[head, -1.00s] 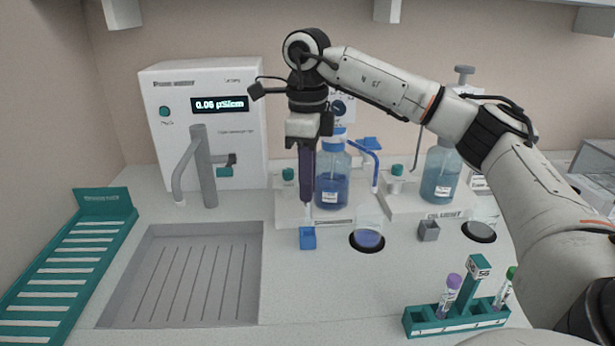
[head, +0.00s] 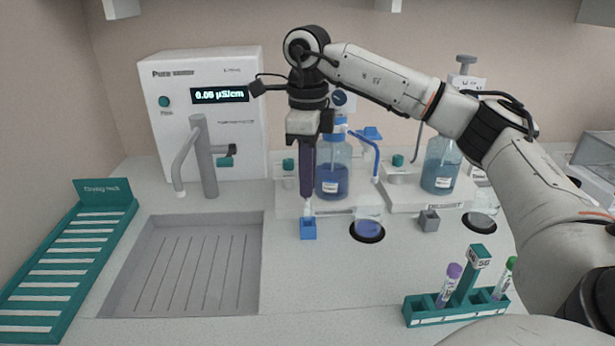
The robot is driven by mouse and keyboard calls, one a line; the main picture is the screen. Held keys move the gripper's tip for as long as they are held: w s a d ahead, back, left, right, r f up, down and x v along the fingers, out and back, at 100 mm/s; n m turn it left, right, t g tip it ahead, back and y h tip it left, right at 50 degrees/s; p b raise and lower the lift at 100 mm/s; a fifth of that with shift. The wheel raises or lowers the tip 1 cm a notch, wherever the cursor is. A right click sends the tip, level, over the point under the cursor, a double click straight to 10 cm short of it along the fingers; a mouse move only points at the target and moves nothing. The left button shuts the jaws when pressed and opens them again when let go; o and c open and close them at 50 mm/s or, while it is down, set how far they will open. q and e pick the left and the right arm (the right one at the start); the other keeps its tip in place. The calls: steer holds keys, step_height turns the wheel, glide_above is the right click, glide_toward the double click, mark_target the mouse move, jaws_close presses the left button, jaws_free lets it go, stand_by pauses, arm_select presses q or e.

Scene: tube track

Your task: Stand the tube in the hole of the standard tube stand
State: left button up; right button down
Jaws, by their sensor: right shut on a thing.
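My right gripper (head: 307,190) points straight down and is shut on a small pale, clear tube (head: 307,208). Only the tube's lower part shows below the long dark fingers, and it looks upright. Directly below it is a small blue block stand (head: 308,230). The tube's lower end meets the stand's top in the picture; I cannot tell whether it is in the hole or just above. A similar grey block stand (head: 429,222) stands to the right. No readable label shows which is the standard stand. My left gripper is not in view.
Two bottles (head: 332,182) (head: 440,168) stand behind the stands. A beaker (head: 368,229) sits right of the blue stand. A green rack with capped tubes (head: 457,309) is at front right. A sink (head: 190,268) and a slotted green rack (head: 65,265) lie left.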

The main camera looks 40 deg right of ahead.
steer(key=shift+f, duration=0.3)
steer(key=shift+f, duration=0.2)
stand_by(0.5)
steer(key=shift+f, duration=0.45)
steer(key=shift+f, duration=0.4)
steer(key=shift+f, duration=0.75)
stand_by(0.6)
steer(key=c, duration=1.7)
jaws_free()
